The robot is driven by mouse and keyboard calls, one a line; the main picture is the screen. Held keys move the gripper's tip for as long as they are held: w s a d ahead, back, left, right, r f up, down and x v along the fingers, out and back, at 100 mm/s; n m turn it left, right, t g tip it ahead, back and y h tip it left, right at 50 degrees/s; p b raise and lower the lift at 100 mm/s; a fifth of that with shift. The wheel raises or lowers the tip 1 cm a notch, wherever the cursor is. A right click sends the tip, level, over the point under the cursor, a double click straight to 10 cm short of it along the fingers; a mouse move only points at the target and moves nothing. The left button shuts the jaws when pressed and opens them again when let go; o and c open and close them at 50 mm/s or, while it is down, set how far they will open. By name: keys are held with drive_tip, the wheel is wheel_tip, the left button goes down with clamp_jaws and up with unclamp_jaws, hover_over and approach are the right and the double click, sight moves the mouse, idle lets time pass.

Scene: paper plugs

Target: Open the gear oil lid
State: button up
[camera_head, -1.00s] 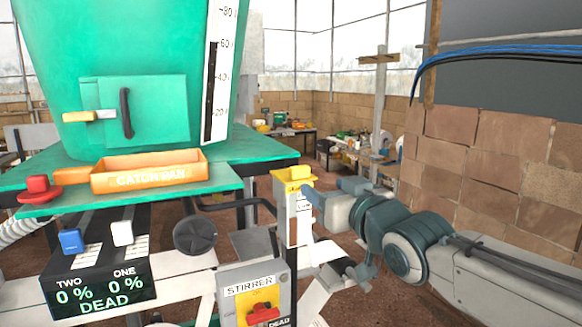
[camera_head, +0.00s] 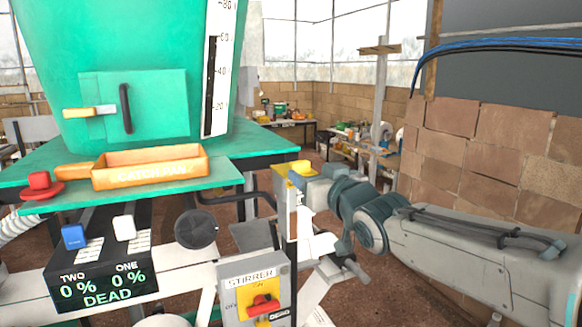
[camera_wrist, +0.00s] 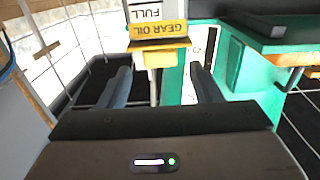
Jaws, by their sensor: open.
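The yellow gear oil lid (camera_head: 294,167) sits on top of a narrow white post right of the green table in the head view. In the wrist view its yellow face (camera_wrist: 158,31) reads GEAR OIL upside down, with a paler yellow tab (camera_wrist: 160,58) below it. My gripper (camera_wrist: 160,70) is open, one finger on each side of the tab's line, with gaps showing on both sides. In the head view my gripper (camera_head: 312,181) is right up by the lid and hides part of it. Contact cannot be told.
The green hopper table (camera_head: 262,148) stands left of the post, with an orange catch pan (camera_head: 150,178) on a shelf. A grey stirrer switch box (camera_head: 254,288) is below. A cluttered bench (camera_head: 355,150) is far behind.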

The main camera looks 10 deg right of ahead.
sight(302, 168)
drive_tip(key=shift+w, duration=0.1)
drive_tip(key=shift+x, duration=1.9)
drive_tip(key=shift+a, duration=0.1)
drive_tip(key=c, duration=0.8)
